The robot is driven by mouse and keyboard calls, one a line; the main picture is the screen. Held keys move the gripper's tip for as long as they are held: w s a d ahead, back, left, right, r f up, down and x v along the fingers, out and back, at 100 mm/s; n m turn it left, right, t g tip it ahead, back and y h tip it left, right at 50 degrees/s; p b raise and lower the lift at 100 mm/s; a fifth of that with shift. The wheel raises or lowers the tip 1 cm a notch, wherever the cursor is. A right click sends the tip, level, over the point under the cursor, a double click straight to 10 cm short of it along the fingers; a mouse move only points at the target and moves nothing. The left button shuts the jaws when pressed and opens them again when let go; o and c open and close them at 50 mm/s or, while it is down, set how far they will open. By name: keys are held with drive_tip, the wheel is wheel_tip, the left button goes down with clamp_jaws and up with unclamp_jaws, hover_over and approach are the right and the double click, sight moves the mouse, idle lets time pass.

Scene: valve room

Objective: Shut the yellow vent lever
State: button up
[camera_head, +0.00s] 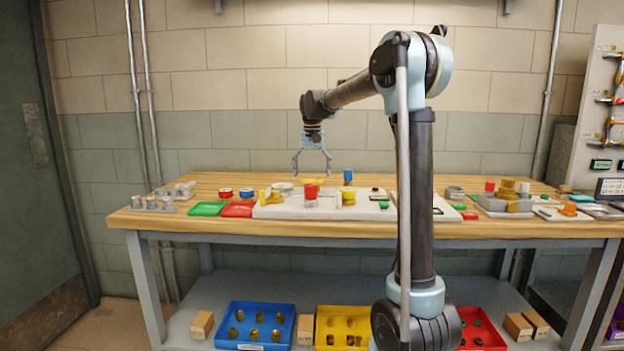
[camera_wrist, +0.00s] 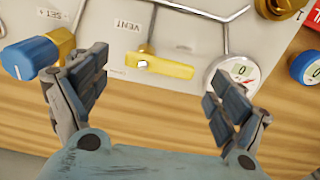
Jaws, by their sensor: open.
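The yellow vent lever (camera_wrist: 172,67) lies on a white board below a printed VENT label (camera_wrist: 129,27) in the wrist view. It points right from its pivot end, across the thin pipe that comes down from above. In the head view a small yellow bar (camera_head: 312,181), which seems to be this lever, shows under my gripper. My gripper (camera_head: 313,172) is open, pointing down above the board. In the wrist view its fingers (camera_wrist: 153,82) are spread to either side of the lever, with nothing visible between them. The gap in height to the lever is hard to judge.
A blue knob (camera_wrist: 30,59) on a yellow body sits by the left finger. A round white gauge (camera_wrist: 233,75) is partly hidden by the right finger. A blue-rimmed gauge (camera_wrist: 306,68) lies farther right. A red part (camera_head: 311,191) stands on the board in front.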

wheel_tip(320, 180, up, 10)
drive_tip(key=shift+r, duration=0.2)
idle(0.4)
